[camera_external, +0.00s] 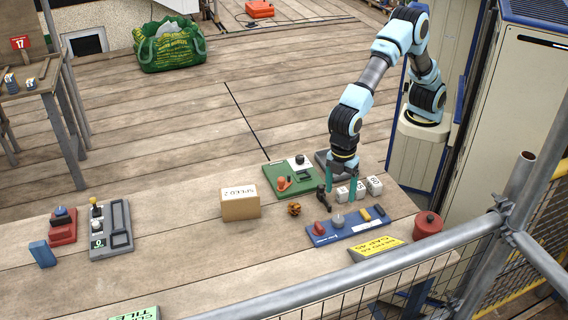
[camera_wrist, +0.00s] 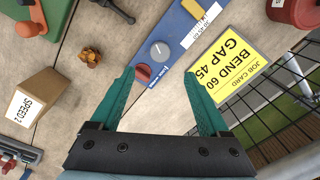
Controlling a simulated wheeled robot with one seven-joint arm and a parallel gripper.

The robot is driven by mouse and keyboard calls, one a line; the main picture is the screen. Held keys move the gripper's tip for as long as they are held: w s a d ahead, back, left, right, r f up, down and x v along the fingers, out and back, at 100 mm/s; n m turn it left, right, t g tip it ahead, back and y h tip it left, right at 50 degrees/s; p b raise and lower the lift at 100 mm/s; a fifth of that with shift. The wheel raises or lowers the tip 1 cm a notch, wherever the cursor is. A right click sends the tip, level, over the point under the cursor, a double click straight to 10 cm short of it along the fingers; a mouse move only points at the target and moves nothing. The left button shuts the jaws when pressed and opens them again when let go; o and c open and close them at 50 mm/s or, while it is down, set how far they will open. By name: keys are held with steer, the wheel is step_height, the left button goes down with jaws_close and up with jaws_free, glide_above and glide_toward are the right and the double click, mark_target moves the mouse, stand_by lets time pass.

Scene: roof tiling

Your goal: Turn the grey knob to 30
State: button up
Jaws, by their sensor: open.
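The grey knob (camera_wrist: 159,50) is a round dial with a pale pointer mark on a long blue panel (camera_wrist: 180,32); I cannot read a scale around it. In the external view the grey knob (camera_external: 338,220) sits between a red knob (camera_external: 319,228) and a yellow part (camera_external: 365,214). My gripper (camera_external: 340,192) is open and empty, pointing down above the panel. In the wrist view my gripper (camera_wrist: 159,76) has its green fingers spread either side of the panel's near end, the red knob (camera_wrist: 142,73) beside the left fingertip, and the grey knob just ahead, untouched.
A yellow job card (camera_wrist: 233,67) reading "BEND 60 GAP 45" lies right of the panel. A brown "SPEED 2" box (camera_external: 240,203), a small orange-brown item (camera_external: 294,209), a green panel (camera_external: 285,189), white blocks (camera_external: 359,190) and a red pot (camera_external: 428,225) stand around it.

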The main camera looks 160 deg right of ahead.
mark_target(338, 218)
stand_by(0.3)
steer(key=m, duration=0.3)
steer(key=shift+a+f, duration=0.25)
step_height(338, 218, down, 10)
steer(key=shift+f+p, duration=0.25)
steer(key=shift+p, duration=0.8)
steer(key=shift+c, duration=0.3)
jaws_close()
